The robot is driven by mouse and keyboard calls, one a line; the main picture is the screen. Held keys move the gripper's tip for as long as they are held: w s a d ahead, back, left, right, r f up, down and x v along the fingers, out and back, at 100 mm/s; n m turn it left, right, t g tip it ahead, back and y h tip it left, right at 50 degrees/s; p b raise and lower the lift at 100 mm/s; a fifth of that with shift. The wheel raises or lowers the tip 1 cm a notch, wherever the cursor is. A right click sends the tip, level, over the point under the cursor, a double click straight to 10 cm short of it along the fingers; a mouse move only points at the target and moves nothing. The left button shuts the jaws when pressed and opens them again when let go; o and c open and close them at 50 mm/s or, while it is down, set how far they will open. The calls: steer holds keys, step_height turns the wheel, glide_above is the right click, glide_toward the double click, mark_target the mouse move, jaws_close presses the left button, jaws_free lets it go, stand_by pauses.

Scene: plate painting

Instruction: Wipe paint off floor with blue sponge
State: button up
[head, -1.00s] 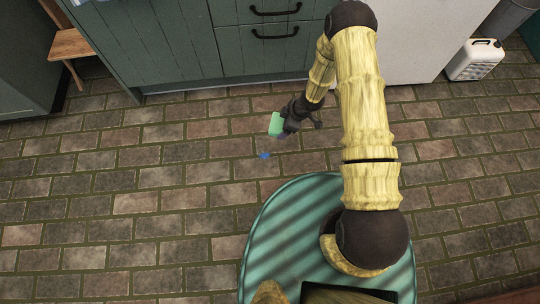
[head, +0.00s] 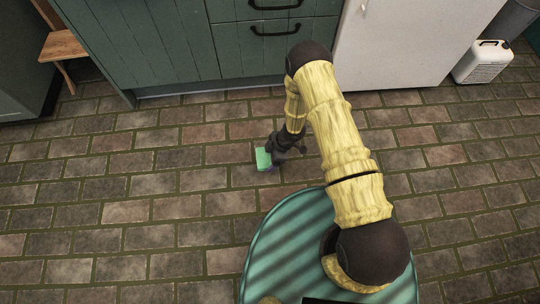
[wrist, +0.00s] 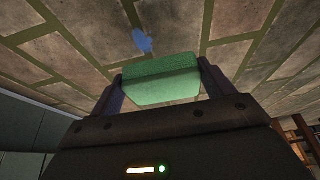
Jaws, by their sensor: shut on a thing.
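A green sponge (head: 263,159) is held between the two fingers of my gripper (head: 274,154), down close to the floor. No blue sponge shows. The sponge also spans the gap between the fingers in the wrist view (wrist: 160,82). A small blue paint spot (wrist: 142,41) lies on the brick floor just past the sponge's far edge in the wrist view. In the head view the spot is mostly or wholly hidden by the sponge and gripper. I cannot tell if the sponge touches the floor.
Green cabinets (head: 150,50) and a white appliance (head: 400,45) stand at the back. A white canister (head: 482,62) stands at the back right and a wooden stool (head: 62,45) at the back left. The brick floor (head: 120,210) is clear to the left.

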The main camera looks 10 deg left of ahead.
step_height(320, 180, down, 7)
steer(key=b, duration=0.5)
steer(key=shift+r, duration=0.2)
steer(key=shift+f+b, duration=0.65)
steer(key=shift+w+a+r, duration=0.1)
steer(key=shift+a+r, duration=0.3)
steer(key=shift+c, duration=0.2)
steer(key=shift+a+f, duration=0.15)
steer(key=shift+a, duration=0.2)
steer(key=shift+s+a+b, duration=0.2)
steer(key=shift+s+a, duration=0.1)
steer(key=shift+a, duration=0.3)
steer(key=shift+s+a+b, duration=0.15)
steer(key=shift+s+a, duration=0.15)
steer(key=shift+a, duration=0.3)
steer(key=shift+s+a+f+b, duration=0.1)
steer(key=shift+a+f+b, duration=0.05)
steer(key=shift+b, duration=0.35)
steer(key=d+p, duration=0.1)
steer(key=d, duration=0.1)
steer(key=w+d+p, duration=0.1)
steer(key=d, duration=0.1)
steer(key=shift+w+d, duration=0.1)
step_height(320, 180, up, 3)
steer(key=shift+f+p, duration=0.1)
steer(key=shift+p, duration=0.75)
step_height(320, 180, up, 6)
steer(key=p, duration=0.5)
steer(key=shift+f, duration=0.2)
